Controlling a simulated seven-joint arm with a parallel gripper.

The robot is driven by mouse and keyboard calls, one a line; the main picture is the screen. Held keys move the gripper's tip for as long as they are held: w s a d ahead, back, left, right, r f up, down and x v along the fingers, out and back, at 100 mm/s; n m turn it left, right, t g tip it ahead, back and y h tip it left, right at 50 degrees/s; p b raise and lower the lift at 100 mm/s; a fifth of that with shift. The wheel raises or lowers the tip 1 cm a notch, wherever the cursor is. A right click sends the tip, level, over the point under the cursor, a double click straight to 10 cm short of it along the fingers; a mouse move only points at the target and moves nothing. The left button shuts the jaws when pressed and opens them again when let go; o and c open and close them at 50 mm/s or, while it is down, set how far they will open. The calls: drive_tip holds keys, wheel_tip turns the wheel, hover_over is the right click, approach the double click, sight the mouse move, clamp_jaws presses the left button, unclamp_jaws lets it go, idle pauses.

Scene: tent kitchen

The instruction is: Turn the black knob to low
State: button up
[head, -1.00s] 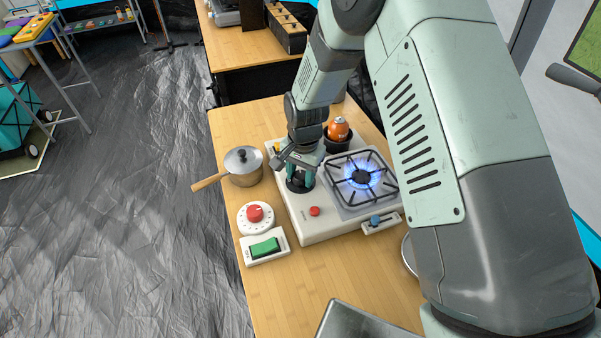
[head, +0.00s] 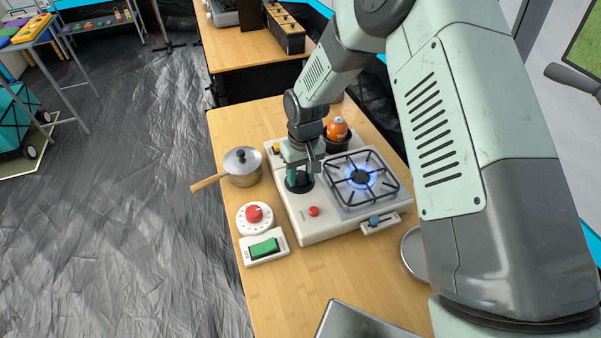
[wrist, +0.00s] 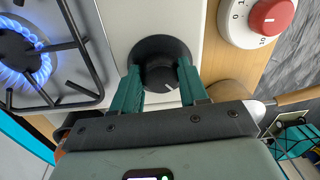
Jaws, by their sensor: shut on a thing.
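The black knob (wrist: 160,64) sits on the white stove (head: 322,229), on a round black base. It also shows in the head view (head: 299,184), partly hidden by my gripper. My gripper (wrist: 160,88) points down over it, with one green finger on each side, shut on the knob. The low mark cannot be read.
A red button (head: 314,211) is on the stove's front. A red timer dial (head: 254,214), a green switch (head: 264,248) and a lidded pot (head: 242,167) stand left of the stove. A blue slider (head: 375,221) is in front.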

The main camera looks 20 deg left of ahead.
sight(303, 174)
drive_tip(key=shift+n, duration=2)
drive_tip(key=o, duration=1.1)
drive_tip(key=shift+c, duration=0.2)
wheel_tip(303, 174, up, 11)
drive_tip(key=shift+w, duration=0.35)
drive_tip(key=shift+d, duration=0.1)
